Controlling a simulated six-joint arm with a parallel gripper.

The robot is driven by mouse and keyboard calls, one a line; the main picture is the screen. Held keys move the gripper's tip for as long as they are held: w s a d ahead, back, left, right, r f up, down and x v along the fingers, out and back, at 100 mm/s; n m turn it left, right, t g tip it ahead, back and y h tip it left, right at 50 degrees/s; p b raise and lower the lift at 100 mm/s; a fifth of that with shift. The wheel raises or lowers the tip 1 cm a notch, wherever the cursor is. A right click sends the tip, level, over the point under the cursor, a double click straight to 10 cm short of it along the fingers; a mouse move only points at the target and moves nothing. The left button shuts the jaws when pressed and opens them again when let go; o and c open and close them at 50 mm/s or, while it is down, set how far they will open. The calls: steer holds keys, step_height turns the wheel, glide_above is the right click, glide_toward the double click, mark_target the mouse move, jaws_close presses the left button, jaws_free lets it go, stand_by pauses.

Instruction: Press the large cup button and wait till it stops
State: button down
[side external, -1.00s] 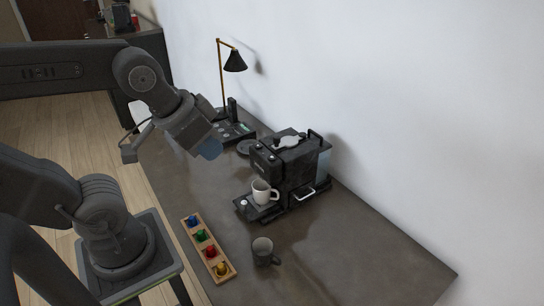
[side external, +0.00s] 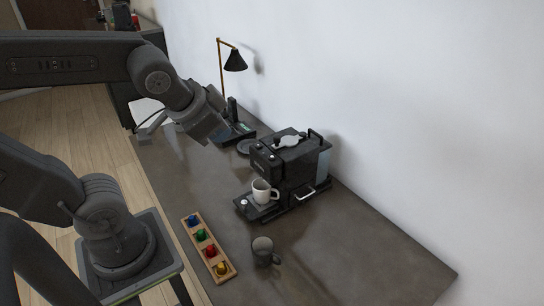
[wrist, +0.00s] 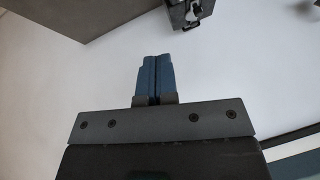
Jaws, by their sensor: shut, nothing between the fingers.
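The black coffee machine (side external: 296,172) stands on the dark counter against the wall in the side external view. A white cup (side external: 262,190) sits on its drip tray. Small light knobs or buttons (side external: 272,157) show on the machine's upper front; which one is the large cup button I cannot tell. My gripper (wrist: 157,62) is shut and empty, its blue fingers together in the wrist view. Part of a dark object, likely the machine (wrist: 187,12), shows at the wrist view's top edge.
A wooden tray (side external: 222,279) with blue, green, red and yellow knobbed pieces lies at the counter's front. A dark grey mug (side external: 262,252) stands right of it. A lamp (side external: 235,61) and a dark telephone-like device (side external: 232,131) are behind. The counter's right end is clear.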

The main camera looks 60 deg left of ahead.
steer(key=w+a+r+m+t+y, duration=0.2)
steer(key=w+a+m+t, duration=0.1)
steer(key=w+a+m, duration=0.3)
steer(key=m+g+h, duration=0.1)
steer(key=m+h, duration=0.6)
steer(key=m, duration=1.6)
glide_above(270, 156)
step_height(270, 156, down, 8)
steer(key=shift+f, duration=0.25)
steer(key=shift+w, duration=0.1)
steer(key=shift+f, duration=4.4)
steer(key=shift+f, duration=0.1)
steer(key=shift+f, duration=0.35)
